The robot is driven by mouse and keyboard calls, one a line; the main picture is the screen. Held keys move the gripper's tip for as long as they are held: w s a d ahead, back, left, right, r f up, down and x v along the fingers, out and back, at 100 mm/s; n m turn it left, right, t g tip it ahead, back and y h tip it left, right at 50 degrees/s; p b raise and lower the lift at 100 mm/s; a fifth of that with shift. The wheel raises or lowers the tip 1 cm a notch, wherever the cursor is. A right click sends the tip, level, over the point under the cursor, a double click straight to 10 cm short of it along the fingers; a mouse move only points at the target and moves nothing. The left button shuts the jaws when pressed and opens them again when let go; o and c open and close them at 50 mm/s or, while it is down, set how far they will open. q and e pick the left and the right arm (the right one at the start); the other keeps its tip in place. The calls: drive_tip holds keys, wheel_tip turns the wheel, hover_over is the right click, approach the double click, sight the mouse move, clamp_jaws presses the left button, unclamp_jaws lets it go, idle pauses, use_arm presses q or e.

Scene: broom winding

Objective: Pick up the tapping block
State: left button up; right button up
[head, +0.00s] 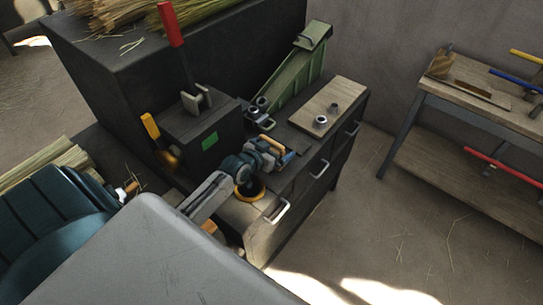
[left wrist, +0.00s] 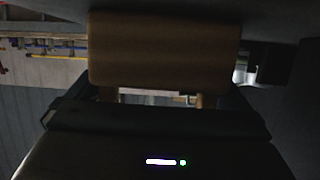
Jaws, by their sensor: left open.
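In the left wrist view a broad brown wooden block (left wrist: 165,48), which looks like the tapping block, fills the upper middle, directly in front of my left gripper (left wrist: 155,98). In the head view my left gripper (head: 284,158) is low over the right part of the dark cabinet top, open. A small tan piece (head: 277,146) shows at its fingers, probably the same block, largely hidden by the gripper. I cannot tell whether the fingers touch it. My right gripper is not in view.
The dark cabinet (head: 270,238) has drawer handles in front.

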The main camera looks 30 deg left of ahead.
use_arm(q)
drive_tip(key=shift+d, duration=0.1)
drive_tip(key=c, duration=0.9)
drive_tip(key=shift+r, duration=0.15)
